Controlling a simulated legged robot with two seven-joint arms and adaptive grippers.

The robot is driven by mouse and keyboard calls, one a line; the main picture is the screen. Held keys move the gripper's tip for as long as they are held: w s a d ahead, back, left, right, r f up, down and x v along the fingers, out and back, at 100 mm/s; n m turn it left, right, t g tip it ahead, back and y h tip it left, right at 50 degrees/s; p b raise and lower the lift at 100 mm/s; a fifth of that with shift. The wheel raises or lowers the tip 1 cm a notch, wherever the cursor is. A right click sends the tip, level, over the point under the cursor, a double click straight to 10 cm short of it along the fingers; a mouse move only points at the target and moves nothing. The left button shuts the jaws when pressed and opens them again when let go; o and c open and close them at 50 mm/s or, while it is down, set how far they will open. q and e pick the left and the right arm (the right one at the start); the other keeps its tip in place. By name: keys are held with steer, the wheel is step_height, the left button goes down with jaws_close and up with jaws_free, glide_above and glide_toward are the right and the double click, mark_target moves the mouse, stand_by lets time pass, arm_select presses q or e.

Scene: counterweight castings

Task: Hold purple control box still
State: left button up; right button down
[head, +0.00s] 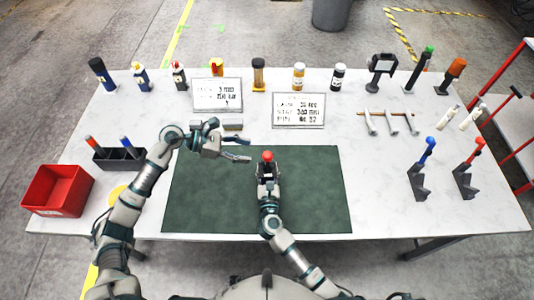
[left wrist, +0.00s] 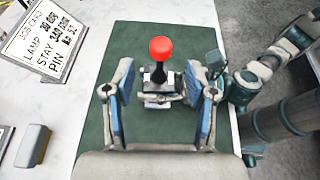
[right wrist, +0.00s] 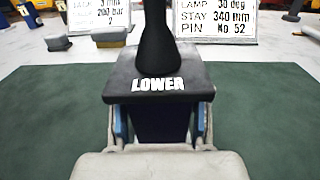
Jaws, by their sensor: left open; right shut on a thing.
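The control box (right wrist: 158,122) looks dark purple to near black in the right wrist view. Its black top carries the word LOWER and a black lever (right wrist: 157,40). In the head view the lever ends in a red knob (head: 267,156), above the green mat. My right gripper (right wrist: 162,130) is shut on the box, a finger on each side. My left gripper (head: 249,151) is open and empty, just left of the knob in the head view. In the left wrist view the red knob (left wrist: 161,48) and lever appear upright between its blue-padded fingers. The box's lower part is hidden.
The green mat (head: 320,200) is otherwise largely clear. Two printed cards (head: 298,110) stand behind it, with bottles and tools along the back. A black rack (head: 118,158) and red bin (head: 57,190) are left. Lever stands (head: 420,184) and metal pins (head: 391,122) are right.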

mark_target(265, 154)
arm_select(q)
steer(key=x, duration=0.8)
